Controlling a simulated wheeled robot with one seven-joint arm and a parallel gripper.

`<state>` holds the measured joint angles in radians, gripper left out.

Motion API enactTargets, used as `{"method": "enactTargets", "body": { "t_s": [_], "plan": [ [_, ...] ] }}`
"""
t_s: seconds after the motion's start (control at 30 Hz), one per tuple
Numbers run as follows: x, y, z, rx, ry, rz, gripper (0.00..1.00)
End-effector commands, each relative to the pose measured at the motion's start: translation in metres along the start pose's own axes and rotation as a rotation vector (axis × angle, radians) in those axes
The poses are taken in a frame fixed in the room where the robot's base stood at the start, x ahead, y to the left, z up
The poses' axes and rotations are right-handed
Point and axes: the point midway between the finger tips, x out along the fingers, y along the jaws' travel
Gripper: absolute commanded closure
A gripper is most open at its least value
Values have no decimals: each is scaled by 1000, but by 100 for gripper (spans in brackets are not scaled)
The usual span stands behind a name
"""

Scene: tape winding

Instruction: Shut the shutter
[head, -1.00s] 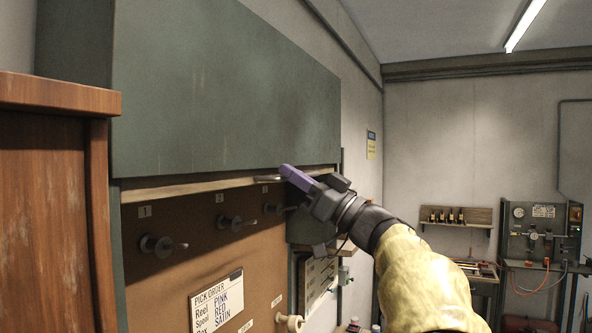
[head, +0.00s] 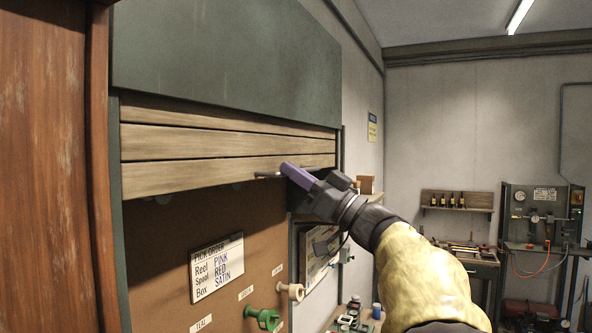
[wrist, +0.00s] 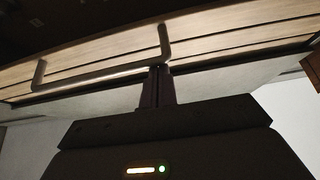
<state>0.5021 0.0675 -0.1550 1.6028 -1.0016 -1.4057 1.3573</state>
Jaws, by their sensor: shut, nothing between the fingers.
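The wooden slatted shutter (head: 200,158) hangs partly lowered below a green housing (head: 225,65) in the head view. Several slats show, and the board below is uncovered. A metal bar handle (head: 268,175) is on its lowest slat. In the wrist view the handle (wrist: 98,75) runs across the slats (wrist: 220,42). My gripper (head: 288,168) is shut and empty, with its purple fingers at the right end of the handle. In the wrist view the fingertips (wrist: 157,72) are right at the handle's bar; I cannot tell whether they touch it.
A brown pegboard (head: 215,215) below the shutter carries a pick-order card (head: 217,267), a green spool (head: 262,318) and a cream spool (head: 290,291). A reddish wooden cabinet (head: 45,170) stands close at the left. Workbenches (head: 465,255) stand at the far right.

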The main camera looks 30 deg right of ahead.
Motion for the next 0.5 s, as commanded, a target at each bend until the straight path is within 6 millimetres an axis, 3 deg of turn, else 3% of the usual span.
{"method": "enactTargets", "body": {
  "t_s": [0.03,0.5],
  "plan": [
    [-10,0,20,3,-3,0,100],
    [-60,1,104,3,-3,2,100]
  ]
}}
